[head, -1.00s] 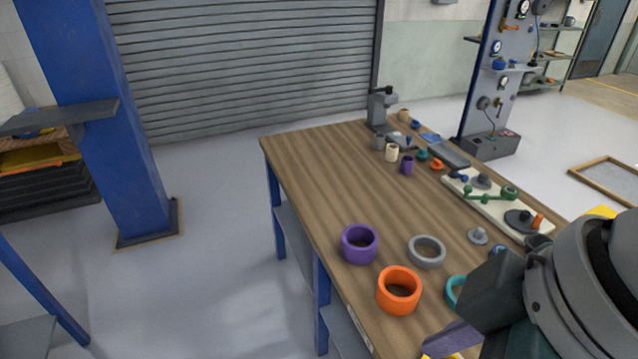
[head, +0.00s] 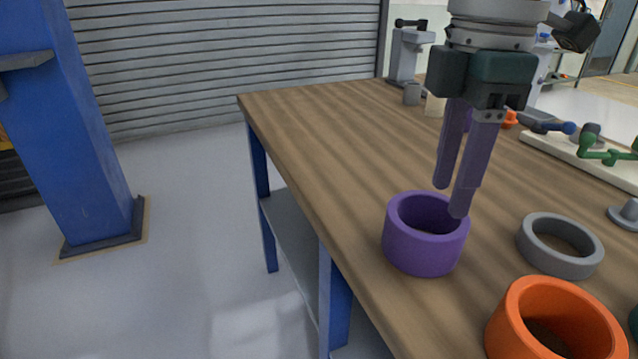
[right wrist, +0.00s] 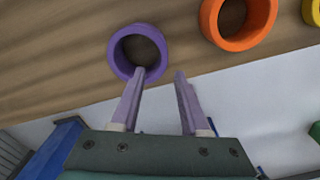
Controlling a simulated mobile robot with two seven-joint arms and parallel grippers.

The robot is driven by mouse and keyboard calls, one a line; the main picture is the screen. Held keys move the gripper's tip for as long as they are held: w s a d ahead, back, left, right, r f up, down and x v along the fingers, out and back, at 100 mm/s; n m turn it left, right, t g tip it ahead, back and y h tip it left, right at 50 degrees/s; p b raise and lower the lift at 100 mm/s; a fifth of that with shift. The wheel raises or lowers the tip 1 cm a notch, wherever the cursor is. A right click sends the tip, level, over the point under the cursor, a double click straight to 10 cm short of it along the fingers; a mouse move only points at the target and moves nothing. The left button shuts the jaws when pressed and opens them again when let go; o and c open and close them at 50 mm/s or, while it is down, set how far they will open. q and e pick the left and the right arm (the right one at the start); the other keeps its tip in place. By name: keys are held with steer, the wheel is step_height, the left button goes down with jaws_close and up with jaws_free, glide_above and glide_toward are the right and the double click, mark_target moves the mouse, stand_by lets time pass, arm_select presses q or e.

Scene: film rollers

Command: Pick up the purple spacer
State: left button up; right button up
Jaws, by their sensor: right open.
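The purple spacer (head: 420,252) is a thick upright ring on the wooden table near its front left edge. It also shows in the right wrist view (right wrist: 116,52), with its hole facing the camera. My right gripper (head: 450,198) is open and points down at the spacer, with nothing between its fingers. In the head view one fingertip overlaps the spacer's right rim. In the right wrist view the left finger of the gripper (right wrist: 159,73) overlaps the lower right rim; I cannot tell whether it touches. My left gripper is out of view.
A grey ring (head: 572,265) and an orange ring (head: 510,335) stand right of the spacer on the table (head: 320,130). The orange ring also shows in the right wrist view (right wrist: 208,22). A white board with green parts lies further right. The table's back left is clear.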

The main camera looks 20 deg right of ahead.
mark_target(440, 237)
steer(key=f, duration=0.2)
steer(key=f+b, duration=0.1)
steer(key=f, duration=0.1)
steer(key=shift+s+f, duration=0.2)
steer(key=shift+f, duration=0.1)
step_height(440, 237, down, 5)
steer(key=shift+s+f+b, duration=0.1)
steer(key=shift+f+b, duration=0.1)
steer(key=shift+b, duration=0.55)
jaws_close()
stand_by(0.6)
